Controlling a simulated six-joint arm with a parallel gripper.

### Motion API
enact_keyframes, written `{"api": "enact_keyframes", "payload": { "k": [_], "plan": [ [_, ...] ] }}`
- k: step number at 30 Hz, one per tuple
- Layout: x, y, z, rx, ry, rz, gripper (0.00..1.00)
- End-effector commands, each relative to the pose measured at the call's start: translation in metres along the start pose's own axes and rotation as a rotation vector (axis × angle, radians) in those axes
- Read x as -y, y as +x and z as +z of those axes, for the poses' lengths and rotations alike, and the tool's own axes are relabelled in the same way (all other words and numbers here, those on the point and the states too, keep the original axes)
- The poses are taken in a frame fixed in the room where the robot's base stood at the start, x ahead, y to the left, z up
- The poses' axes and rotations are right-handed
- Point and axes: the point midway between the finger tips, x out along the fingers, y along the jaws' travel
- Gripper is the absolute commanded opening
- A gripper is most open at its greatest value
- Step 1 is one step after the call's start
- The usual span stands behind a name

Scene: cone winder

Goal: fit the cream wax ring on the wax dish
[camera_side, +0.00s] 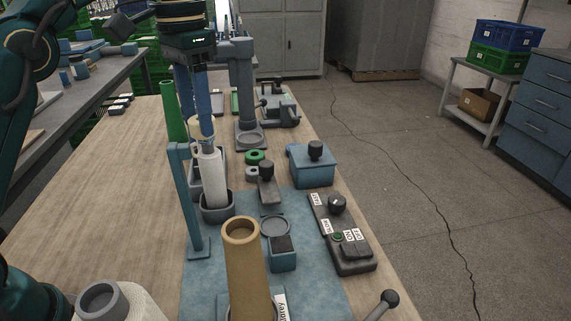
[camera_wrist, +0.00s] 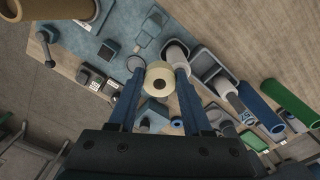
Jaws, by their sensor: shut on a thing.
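The cream wax ring (camera_wrist: 159,79) is held between the blue fingers of my gripper (camera_wrist: 158,80), with its dark centre hole showing in the wrist view. In the side view my gripper (camera_side: 202,130) points down above the white cone, and the ring (camera_side: 194,125) is mostly hidden by the fingers. A shallow round grey dish (camera_side: 275,226), which appears to be the wax dish, sits on the blue mat; it also shows in the wrist view (camera_wrist: 135,62) beside the left fingertip. The ring is apart from this dish, above the table and toward the left in the side view.
A white cone (camera_side: 209,180) stands in a grey cup (camera_side: 217,208). A tan cone (camera_side: 243,270) stands in front. A blue post (camera_side: 187,205) rises at left. A dark-topped block (camera_side: 283,254), control panel (camera_side: 343,235) and blue box (camera_side: 312,168) surround the dish.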

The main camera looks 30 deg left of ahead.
Motion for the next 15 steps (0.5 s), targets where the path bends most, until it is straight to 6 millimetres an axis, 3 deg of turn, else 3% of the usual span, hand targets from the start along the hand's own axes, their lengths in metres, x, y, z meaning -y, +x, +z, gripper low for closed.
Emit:
{"api": "enact_keyframes", "payload": {
  "k": [8, 15],
  "plan": [
    [-0.022, 0.05, -0.036, 0.007, -0.129, 0.005, 0.0],
    [-0.052, 0.116, -0.067, 0.011, -0.298, -0.004, 0.0]
  ]
}}
